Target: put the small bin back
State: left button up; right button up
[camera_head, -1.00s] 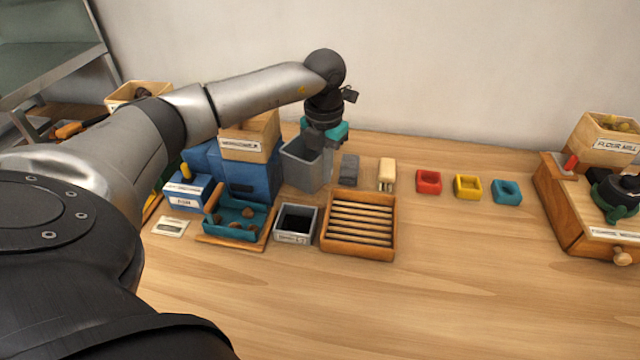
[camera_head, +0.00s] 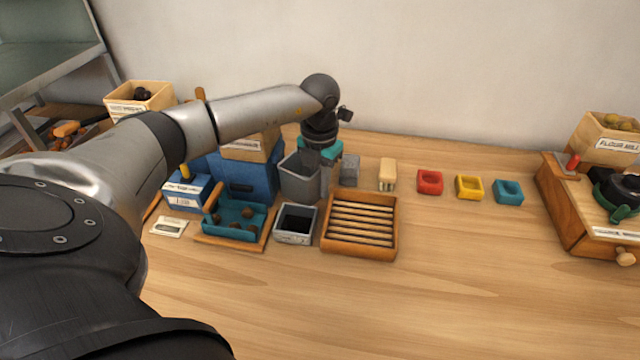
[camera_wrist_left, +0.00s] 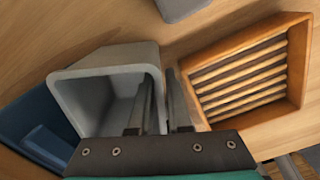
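The small bin, a grey open-topped bin (camera_head: 299,183), stands upright beside the blue box, behind the small labelled container. In the left wrist view the bin (camera_wrist_left: 105,62) opens toward the camera and looks empty. My left gripper (camera_head: 318,160) is above its right side. In the left wrist view the gripper (camera_wrist_left: 160,85) straddles the bin's right wall, one finger inside and one outside. The fingers are apart, with a narrow gap between the wall and the outer finger. Contact of the bin's base with the table is partly hidden. My right gripper is not in view.
A slatted wooden tray (camera_head: 360,250) is close on the right, and a labelled container (camera_head: 296,238) is in front. A blue box (camera_head: 250,178) is on the left. A grey block (camera_head: 350,168) stands behind. The front table is clear.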

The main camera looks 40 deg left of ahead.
pick_arm(q)
jog(key=shift+r, duration=0.3)
notch_tip(320, 180, up, 12)
jog(key=shift+f+p, duration=0.1)
jog(key=shift+p, duration=0.95)
